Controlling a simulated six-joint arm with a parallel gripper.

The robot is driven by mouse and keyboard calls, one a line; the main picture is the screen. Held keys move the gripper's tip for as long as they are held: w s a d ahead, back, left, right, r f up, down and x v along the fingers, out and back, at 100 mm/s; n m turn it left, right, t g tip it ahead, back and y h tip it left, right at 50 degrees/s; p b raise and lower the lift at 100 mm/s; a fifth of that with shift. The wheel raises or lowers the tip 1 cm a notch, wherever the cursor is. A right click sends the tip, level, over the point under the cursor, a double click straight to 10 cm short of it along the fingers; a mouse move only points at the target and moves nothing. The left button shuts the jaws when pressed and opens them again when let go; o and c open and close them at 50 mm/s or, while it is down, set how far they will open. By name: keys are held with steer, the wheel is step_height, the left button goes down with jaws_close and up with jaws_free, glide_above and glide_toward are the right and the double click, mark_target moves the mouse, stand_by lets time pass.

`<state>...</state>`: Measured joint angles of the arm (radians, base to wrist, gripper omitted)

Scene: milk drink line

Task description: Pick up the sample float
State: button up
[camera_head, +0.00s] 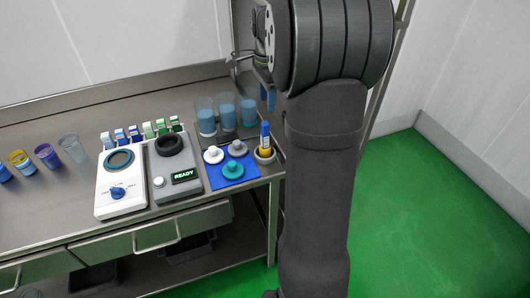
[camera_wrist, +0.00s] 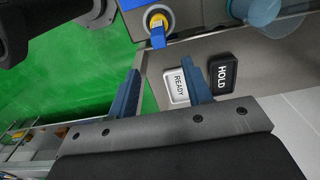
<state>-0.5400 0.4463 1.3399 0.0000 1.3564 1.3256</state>
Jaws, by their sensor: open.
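A slim upright piece with a blue top and yellow body (camera_head: 265,138) stands in a grey round holder (camera_head: 264,156) at the table's right corner; it may be the sample float, but I cannot be sure. It also shows at the top of the wrist view (camera_wrist: 158,36). White (camera_head: 213,155), grey (camera_head: 237,148) and teal (camera_head: 233,170) knobbed discs lie on a blue mat (camera_head: 219,183) beside it. My gripper (camera_wrist: 163,73) is open and empty, its fingers apart above the table. In the head view only a blue finger of it shows, beyond the beakers, partly behind my arm.
Beakers of blue liquid (camera_head: 227,116) stand behind the mat. A grey device reading READY (camera_head: 186,176) and a white dial device (camera_head: 121,190) stand left. White READY (camera_wrist: 177,87) and black HOLD (camera_wrist: 223,74) plates lie under my gripper. Green floor lies past the table edge.

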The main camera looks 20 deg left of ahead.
mark_target(265, 123)
step_height(265, 123, down, 6)
steer(key=shift+r, duration=0.1)
steer(key=f, duration=0.5)
steer(key=shift+s+a, duration=0.2)
steer(key=shift+s, duration=0.1)
jaws_close()
